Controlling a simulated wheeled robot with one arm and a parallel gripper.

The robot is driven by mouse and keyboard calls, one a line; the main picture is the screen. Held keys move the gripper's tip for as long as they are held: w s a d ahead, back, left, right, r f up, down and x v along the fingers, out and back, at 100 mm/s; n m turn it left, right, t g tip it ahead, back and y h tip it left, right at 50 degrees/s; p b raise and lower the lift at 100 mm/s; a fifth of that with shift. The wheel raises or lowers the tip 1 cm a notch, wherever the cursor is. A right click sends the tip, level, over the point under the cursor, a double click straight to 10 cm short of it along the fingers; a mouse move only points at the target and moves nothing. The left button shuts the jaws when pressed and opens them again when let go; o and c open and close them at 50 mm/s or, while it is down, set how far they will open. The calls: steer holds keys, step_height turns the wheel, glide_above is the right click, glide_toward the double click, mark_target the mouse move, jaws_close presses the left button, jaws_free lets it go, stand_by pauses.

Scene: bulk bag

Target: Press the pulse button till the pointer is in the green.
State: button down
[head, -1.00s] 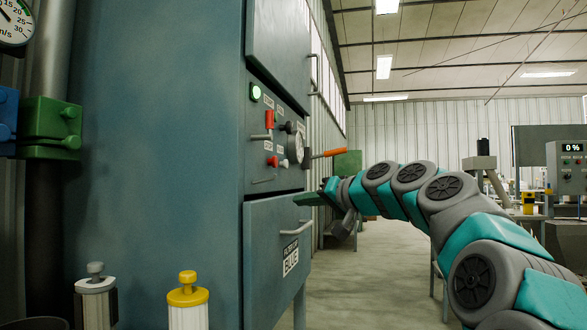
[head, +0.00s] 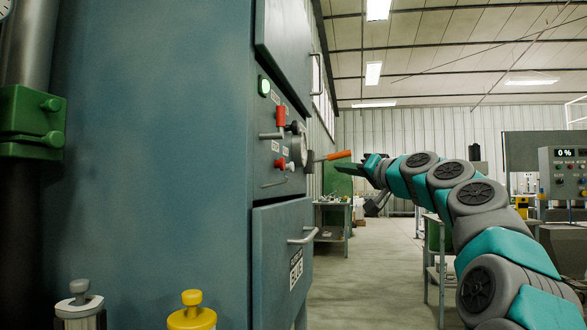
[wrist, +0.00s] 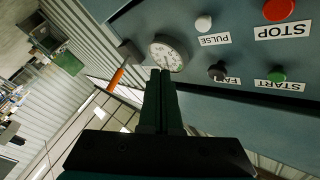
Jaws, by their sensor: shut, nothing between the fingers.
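The white pulse button (wrist: 204,22) sits above its PULSE label in the wrist view, where the lettering appears upside down. The round white gauge (wrist: 168,52) is beside it to the left. The gauge face is not readable there.
The panel also has a red STOP button (wrist: 278,10), a green START button (wrist: 277,75) and a dark FAN knob (wrist: 217,70). An orange-handled lever (head: 338,155) sticks out near my gripper. A drawer handle (head: 303,236) protrudes below. The aisle at right is open.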

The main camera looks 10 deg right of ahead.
steer(key=w+a, duration=0.2)
steer(key=a, duration=0.6)
steer(key=shift+w+p, duration=0.3)
steer(key=shift+p, duration=0.05)
steer(key=shift+a, duration=0.2)
stand_by(1.6)
steer(key=shift+w+a, duration=0.15)
steer(key=shift+a, duration=0.15)
steer(key=shift+w+a, duration=0.2)
steer(key=shift+a, duration=0.4)
stand_by(0.8)
stand_by(0.3)
steer(key=shift+s+d, duration=0.3)
steer(key=shift+d, duration=0.65)
steer(key=shift+d+b, duration=0.15)
steer(key=shift+b, duration=0.15)
steer(key=shift+s+d+b, duration=0.1)
steer(key=shift+s+d, duration=0.15)
steer(key=shift+d, duration=0.5)
steer(key=shift+s+d+b, duration=0.15)
steer(key=shift+s+d, duration=0.15)
steer(key=shift+d, duration=0.45)
steer(key=shift+s+d+b, duration=0.1)
steer(key=shift+s+d, duration=0.15)
steer(key=shift+d, duration=0.5)
